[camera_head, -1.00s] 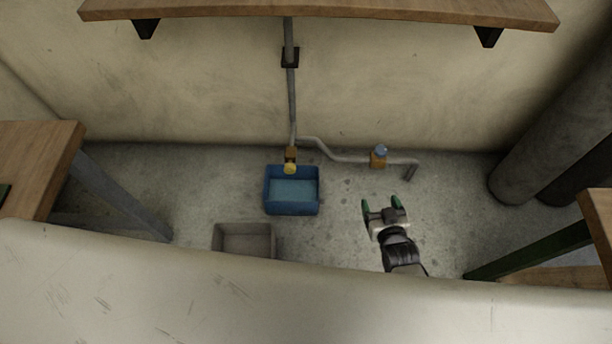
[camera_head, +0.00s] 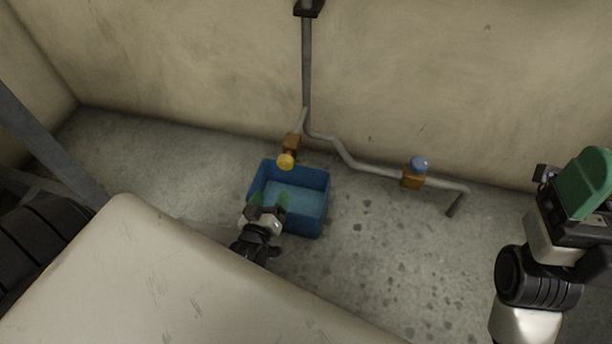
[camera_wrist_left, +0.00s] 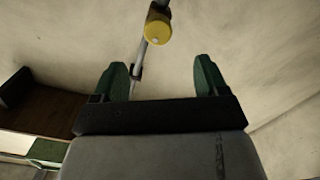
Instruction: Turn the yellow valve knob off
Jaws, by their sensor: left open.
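The yellow valve knob (camera_head: 286,161) sits on a brown valve body (camera_head: 291,143) on the grey pipe, above the back of a blue bin. In the left wrist view the yellow knob (camera_wrist_left: 157,28) shows beyond and between my left fingertips. My left gripper (camera_head: 269,200) is open and empty, over the bin's near left part and apart from the knob. Its two green fingers also show in the left wrist view (camera_wrist_left: 160,80). My right gripper (camera_head: 578,190) is at the right edge, close to the camera; its jaw gap cannot be made out.
The blue bin (camera_head: 316,203) holds what looks like water. A blue knob (camera_head: 419,164) is on another valve (camera_head: 412,180) farther right on the pipe (camera_head: 345,155). A pale panel (camera_head: 160,285) fills the lower left. The floor right of the bin is clear.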

